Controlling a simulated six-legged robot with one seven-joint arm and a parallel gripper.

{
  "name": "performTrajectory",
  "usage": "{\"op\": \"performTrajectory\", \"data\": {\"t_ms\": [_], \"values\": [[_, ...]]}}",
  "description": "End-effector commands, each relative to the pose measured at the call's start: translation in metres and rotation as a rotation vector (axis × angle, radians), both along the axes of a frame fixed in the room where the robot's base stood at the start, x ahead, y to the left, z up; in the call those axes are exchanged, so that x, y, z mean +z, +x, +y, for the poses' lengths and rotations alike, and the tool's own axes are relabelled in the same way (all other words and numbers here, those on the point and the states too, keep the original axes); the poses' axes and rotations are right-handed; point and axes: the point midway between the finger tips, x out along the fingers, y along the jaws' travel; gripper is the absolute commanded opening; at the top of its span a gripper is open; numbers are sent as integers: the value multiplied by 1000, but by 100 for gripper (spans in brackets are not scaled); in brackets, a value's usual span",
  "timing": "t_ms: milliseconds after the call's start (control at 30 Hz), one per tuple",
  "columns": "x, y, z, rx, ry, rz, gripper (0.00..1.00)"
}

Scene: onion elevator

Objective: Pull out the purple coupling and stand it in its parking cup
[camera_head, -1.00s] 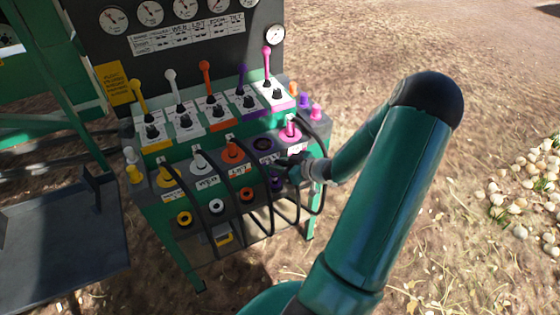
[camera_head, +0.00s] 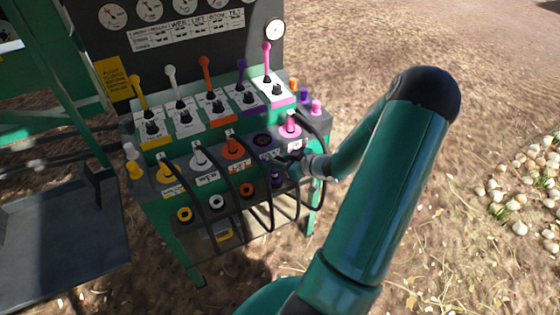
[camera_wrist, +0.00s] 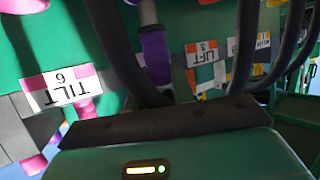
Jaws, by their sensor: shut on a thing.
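The purple coupling (camera_wrist: 155,52) shows in the wrist view as a purple body on a pale grey stem; that view is upside down. In the head view, my gripper (camera_head: 287,160) is at the front of the green stand, right of the orange hose, and shut on the coupling. The purple socket (camera_head: 263,141) on the sloping deck is a dark, empty ring. Purple (camera_head: 276,176) shows just below my gripper, in line with the lower row of rings. I cannot tell the cup from the coupling there, nor whether the coupling is seated. The fingertips are not distinct.
Black hoses loop down close to my gripper. The pink coupling (camera_head: 290,124) stands just right of the purple socket, near the TILT label (camera_wrist: 60,89). The orange coupling (camera_head: 233,147) stands to the left. Yellow (camera_head: 184,214), white (camera_head: 216,202) and orange (camera_head: 246,190) rings line the lower front.

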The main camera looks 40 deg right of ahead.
Motion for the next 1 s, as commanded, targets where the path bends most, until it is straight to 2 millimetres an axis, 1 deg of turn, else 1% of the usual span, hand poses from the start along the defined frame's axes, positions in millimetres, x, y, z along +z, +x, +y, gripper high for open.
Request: {"op": "performTrajectory", "data": {"t_ms": [567,1000], "values": [[-2,1,0,0,0,-1,0],[-11,1,1,1,0,-1,0]]}}
